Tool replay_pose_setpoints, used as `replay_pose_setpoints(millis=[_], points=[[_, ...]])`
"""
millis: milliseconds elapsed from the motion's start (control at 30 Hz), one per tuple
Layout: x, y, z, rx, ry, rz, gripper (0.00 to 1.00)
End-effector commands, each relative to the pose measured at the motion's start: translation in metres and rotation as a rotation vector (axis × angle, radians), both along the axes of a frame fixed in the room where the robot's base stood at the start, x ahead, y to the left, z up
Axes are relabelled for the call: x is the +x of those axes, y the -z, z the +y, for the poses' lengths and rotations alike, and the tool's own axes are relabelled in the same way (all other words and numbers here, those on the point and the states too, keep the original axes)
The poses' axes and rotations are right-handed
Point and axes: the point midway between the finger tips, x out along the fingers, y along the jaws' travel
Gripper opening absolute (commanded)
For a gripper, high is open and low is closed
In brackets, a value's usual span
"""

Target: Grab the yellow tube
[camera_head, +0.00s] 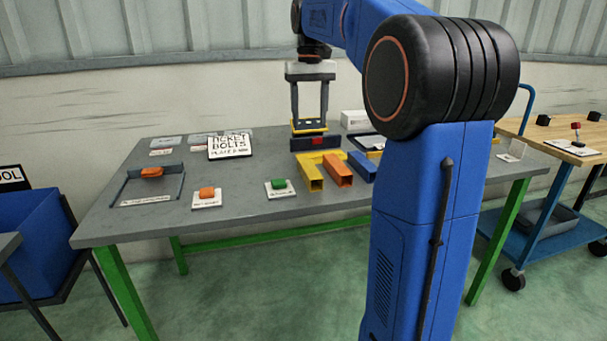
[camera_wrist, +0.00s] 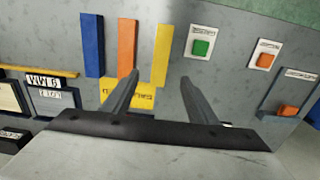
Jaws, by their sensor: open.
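The yellow tube (camera_head: 311,178) lies on the grey table, left of the orange tube (camera_head: 338,171) and the blue tube (camera_head: 361,166). In the wrist view the yellow tube (camera_wrist: 163,52) is at upper middle, with the orange tube (camera_wrist: 127,45) and blue tube (camera_wrist: 93,45) to its left. My gripper (camera_head: 309,122) points down over the back of the table, behind the near end of the tubes. In the wrist view my gripper (camera_wrist: 161,75) is open and empty, its fingers either side of the yellow tube's line, apart from it.
A yellow labelled plate (camera_wrist: 140,97) lies beside the tubes' ends. A green block (camera_head: 279,184) and an orange block (camera_head: 207,192) sit on white cards. A sign (camera_head: 229,145) stands at the back.

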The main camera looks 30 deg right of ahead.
Motion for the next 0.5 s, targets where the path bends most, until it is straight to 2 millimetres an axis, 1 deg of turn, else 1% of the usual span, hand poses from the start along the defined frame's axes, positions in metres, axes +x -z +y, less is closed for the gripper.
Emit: replay_pose_setpoints(millis=[100,500], points=[[-0.001,0.022,0.001,0.001,0.0,0.003,0.53],[-0.001,0.09,0.001,0.001,0.0,0.002,0.53]])
